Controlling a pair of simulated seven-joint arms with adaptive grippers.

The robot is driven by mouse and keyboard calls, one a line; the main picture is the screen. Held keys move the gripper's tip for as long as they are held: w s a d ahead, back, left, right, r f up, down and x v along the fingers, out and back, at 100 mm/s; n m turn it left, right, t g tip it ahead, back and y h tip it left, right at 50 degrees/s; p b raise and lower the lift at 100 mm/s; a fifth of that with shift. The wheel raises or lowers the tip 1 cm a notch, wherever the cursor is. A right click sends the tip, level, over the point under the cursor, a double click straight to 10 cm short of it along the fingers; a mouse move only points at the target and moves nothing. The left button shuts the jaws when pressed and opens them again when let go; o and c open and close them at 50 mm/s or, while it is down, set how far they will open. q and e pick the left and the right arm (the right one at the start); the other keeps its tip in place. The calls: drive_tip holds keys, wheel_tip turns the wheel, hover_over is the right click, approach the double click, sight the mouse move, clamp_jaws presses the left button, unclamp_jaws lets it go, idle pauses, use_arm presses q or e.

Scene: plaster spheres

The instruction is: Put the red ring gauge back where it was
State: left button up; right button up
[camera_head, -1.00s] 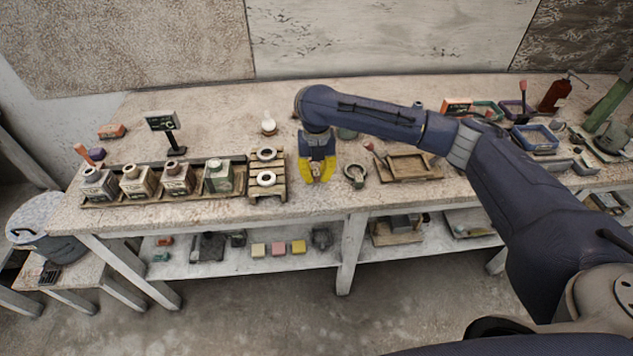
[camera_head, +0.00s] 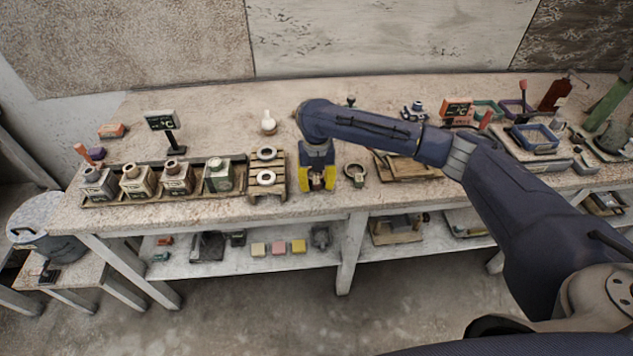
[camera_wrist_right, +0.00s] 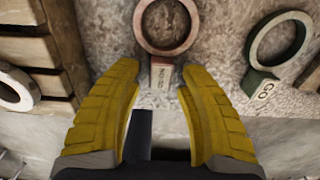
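The red ring gauge (camera_wrist_right: 166,22) lies on the bench top in the right wrist view, its handle marked "NO GO" pointing back toward my fingers. My right gripper (camera_wrist_right: 160,72) is open, its two yellow fingers apart with the tip of the handle in line with the gap, just ahead of the fingertips. I cannot tell whether they touch it. In the head view my right gripper (camera_head: 318,187) points down at the bench and largely hides the red ring. A green ring gauge (camera_wrist_right: 277,40) marked "GO" lies to the right; it also shows in the head view (camera_head: 355,171). My left gripper is not in view.
A wooden rack (camera_head: 278,190) with pale rings stands close left of the gripper. Further left is a tray of square bottles (camera_head: 178,178). A wooden frame tray (camera_head: 395,172) lies to the right, partly behind my arm. The bench's front edge is close.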

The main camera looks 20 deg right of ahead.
wheel_tip(320, 180, up, 12)
drive_tip(key=shift+r, duration=0.2)
idle(0.6)
